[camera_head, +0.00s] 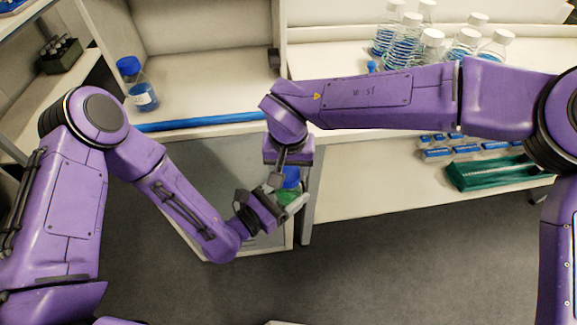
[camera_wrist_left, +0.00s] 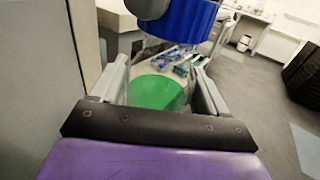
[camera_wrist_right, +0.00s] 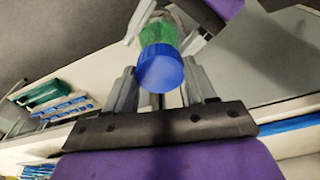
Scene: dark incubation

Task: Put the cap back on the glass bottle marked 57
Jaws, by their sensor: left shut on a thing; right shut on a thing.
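The glass bottle (camera_head: 287,196) with green contents is held in mid-air in front of the bench. My left gripper (camera_head: 277,203) is shut on its body; the bottle's green part also shows in the left wrist view (camera_wrist_left: 158,92). The blue cap (camera_head: 291,177) is at the bottle's mouth, in line with it. My right gripper (camera_head: 288,166) comes from above and is shut on the cap, which shows between its fingers in the right wrist view (camera_wrist_right: 160,68). Whether the cap is fully seated cannot be told. No marking 57 is legible.
Another blue-capped bottle (camera_head: 139,88) stands on the bench at the left. Several white-capped bottles (camera_head: 431,45) stand at the back right. A green rack (camera_head: 495,174) and blue-and-white boxes (camera_head: 467,149) lie on the right bench. Open floor (camera_head: 400,250) lies in front.

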